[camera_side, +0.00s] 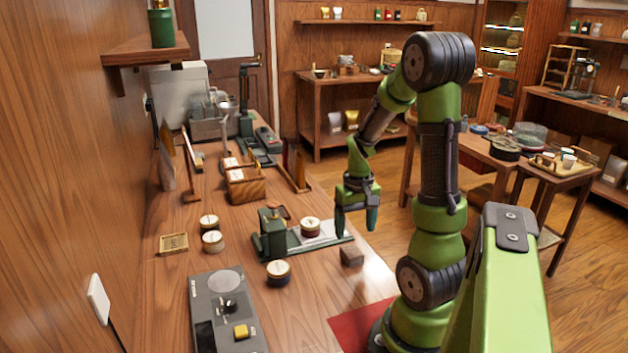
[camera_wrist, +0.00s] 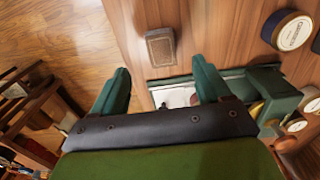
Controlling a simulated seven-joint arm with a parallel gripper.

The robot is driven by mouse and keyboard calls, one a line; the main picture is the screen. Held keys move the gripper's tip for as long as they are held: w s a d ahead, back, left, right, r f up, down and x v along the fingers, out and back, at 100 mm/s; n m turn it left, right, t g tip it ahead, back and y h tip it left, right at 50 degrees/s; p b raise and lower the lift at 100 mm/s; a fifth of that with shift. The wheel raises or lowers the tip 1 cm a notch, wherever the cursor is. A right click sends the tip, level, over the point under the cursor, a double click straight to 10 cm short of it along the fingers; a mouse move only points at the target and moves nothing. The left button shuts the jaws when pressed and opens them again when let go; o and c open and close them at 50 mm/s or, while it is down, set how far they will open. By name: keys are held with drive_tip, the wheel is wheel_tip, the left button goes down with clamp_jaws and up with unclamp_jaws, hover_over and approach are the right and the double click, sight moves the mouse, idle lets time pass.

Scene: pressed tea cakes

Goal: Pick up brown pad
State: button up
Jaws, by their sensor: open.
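A small brown block (camera_side: 351,256) with a lighter framed top lies on the table near its right edge; it also shows in the wrist view (camera_wrist: 160,47), beyond my fingertips. I cannot tell for certain which of the two is the brown pad. My gripper (camera_side: 356,220) is open and empty, fingers pointing down, above the right end of the press base. In the wrist view its two fingers (camera_wrist: 161,70) are spread apart, with the block ahead of the gap.
The green press (camera_side: 271,236) stands left of my gripper, with a round tea cake (camera_side: 310,227) on its base. Another cake (camera_side: 278,273) sits in front; two more (camera_side: 212,241) are farther left. A grey scale (camera_side: 227,312) fills the front left. Bare table surrounds the block.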

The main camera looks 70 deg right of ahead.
sight(352, 251)
drive_tip(key=f, duration=0.8)
drive_tip(key=shift+w, duration=0.2)
drive_tip(key=c, duration=1.1)
